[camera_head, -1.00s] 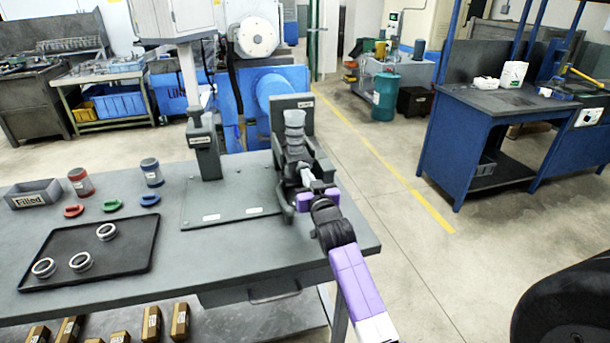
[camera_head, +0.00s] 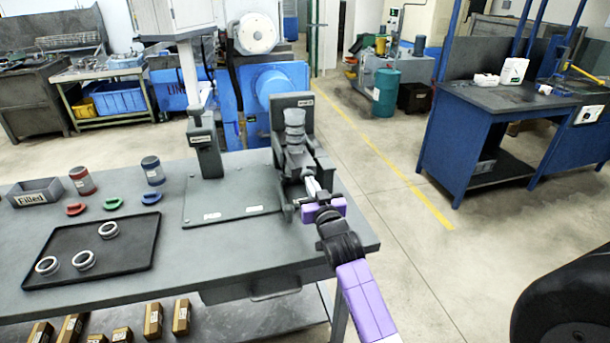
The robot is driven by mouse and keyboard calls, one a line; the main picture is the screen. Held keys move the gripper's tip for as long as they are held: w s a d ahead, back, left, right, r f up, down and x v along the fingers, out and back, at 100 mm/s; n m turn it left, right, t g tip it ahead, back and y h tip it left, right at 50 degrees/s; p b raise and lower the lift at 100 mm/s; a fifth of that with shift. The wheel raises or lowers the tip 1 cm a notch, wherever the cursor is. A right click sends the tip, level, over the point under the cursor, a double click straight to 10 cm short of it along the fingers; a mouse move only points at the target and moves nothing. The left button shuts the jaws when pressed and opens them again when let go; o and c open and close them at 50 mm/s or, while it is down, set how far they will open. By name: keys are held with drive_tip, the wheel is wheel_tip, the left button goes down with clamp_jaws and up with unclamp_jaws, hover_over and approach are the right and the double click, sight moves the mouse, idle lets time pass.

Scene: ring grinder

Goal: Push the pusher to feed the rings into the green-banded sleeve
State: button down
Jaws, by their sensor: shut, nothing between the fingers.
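A dark grey feeding fixture (camera_head: 294,157) stands at the right end of the table, with a pale grey cup-like piece (camera_head: 294,118) at its upper end. My gripper (camera_head: 312,186) is at the near end of the fixture, pointing along it. Its fingers are small in the view and look closed, with nothing seen between them. The pusher cannot be told apart from the dark fixture parts, so contact is unclear. No green band shows on any sleeve. A green ring-shaped piece (camera_head: 113,203) lies on the table at left.
A red-banded sleeve (camera_head: 83,182) and a blue-banded sleeve (camera_head: 152,171) stand at left, beside a "Filled" bin (camera_head: 36,197). A black tray (camera_head: 140,258) holds three metal rings. A column (camera_head: 206,150) rises left of the fixture.

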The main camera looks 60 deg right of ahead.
drive_tip(key=shift+a, duration=0.1)
drive_tip(key=shift+v, duration=2.4)
